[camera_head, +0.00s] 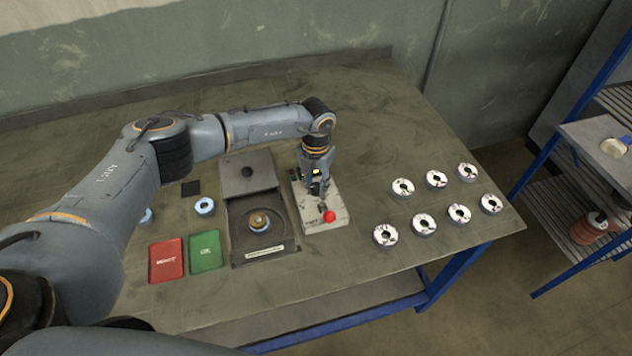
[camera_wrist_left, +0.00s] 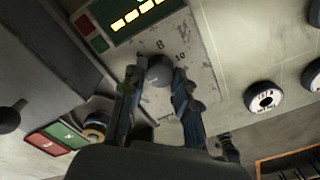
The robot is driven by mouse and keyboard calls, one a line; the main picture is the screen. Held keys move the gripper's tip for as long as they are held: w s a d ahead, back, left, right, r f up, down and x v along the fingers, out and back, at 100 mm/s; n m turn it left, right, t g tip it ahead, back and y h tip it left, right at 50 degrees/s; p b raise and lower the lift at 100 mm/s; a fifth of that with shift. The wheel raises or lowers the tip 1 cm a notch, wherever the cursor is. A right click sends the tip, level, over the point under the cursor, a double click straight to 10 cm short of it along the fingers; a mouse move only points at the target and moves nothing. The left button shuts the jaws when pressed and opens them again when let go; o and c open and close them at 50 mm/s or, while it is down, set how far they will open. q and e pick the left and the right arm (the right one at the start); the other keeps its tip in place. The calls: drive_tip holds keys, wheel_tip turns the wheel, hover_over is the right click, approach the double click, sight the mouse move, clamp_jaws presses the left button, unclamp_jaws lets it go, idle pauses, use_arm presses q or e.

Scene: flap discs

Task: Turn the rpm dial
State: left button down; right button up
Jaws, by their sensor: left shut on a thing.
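The rpm dial (camera_wrist_left: 160,72) is a dark round knob on a worn pale control box (camera_head: 338,212); numbers such as 8 and 10 are printed beside it in the left wrist view. My left gripper (camera_head: 318,192) reaches down over the box and is shut on the dial, one finger on each side of it. The gripper hides the dial in the head view. A display (camera_wrist_left: 135,15) with lit yellow segments sits at the box's far end. A red button (camera_head: 329,216) is at its near end. My right gripper is not in view.
Left of the box stands a dark machine (camera_head: 262,228) with a disc in it. A red tray (camera_head: 166,261) and a green tray (camera_head: 205,252) lie further left. Several white-labelled flap discs (camera_head: 423,224) stand in rows at right. The back of the table is clear.

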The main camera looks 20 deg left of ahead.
use_arm(q)
drive_tip(key=shift+f+m+b, duration=0.15)
drive_tip(key=shift+m+b, duration=0.45)
drive_tip(key=shift+b, duration=0.25)
drive_tip(key=m+b, duration=1.1)
drive_tip(key=b, duration=0.1)
drive_tip(key=m+b, duration=0.4)
drive_tip(key=m, duration=0.1)
drive_tip(key=m+b, duration=0.2)
drive_tip(key=m, duration=0.2)
drive_tip(key=shift+b, duration=0.35)
drive_tip(key=m+b, duration=0.1)
drive_tip(key=m, duration=0.4)
drive_tip(key=shift+r+b, duration=0.2)
drive_tip(key=shift+b, duration=0.15)
drive_tip(key=m+b, duration=0.1)
drive_tip(key=m, duration=0.3)
drive_tip(key=shift+m, duration=0.3)
drive_tip(key=m, duration=0.4)
drive_tip(key=shift+r+m+b, duration=0.1)
drive_tip(key=shift+m+b, duration=0.2)
drive_tip(key=shift+m, duration=0.1)
drive_tip(key=c, duration=1)
unclamp_jaws()
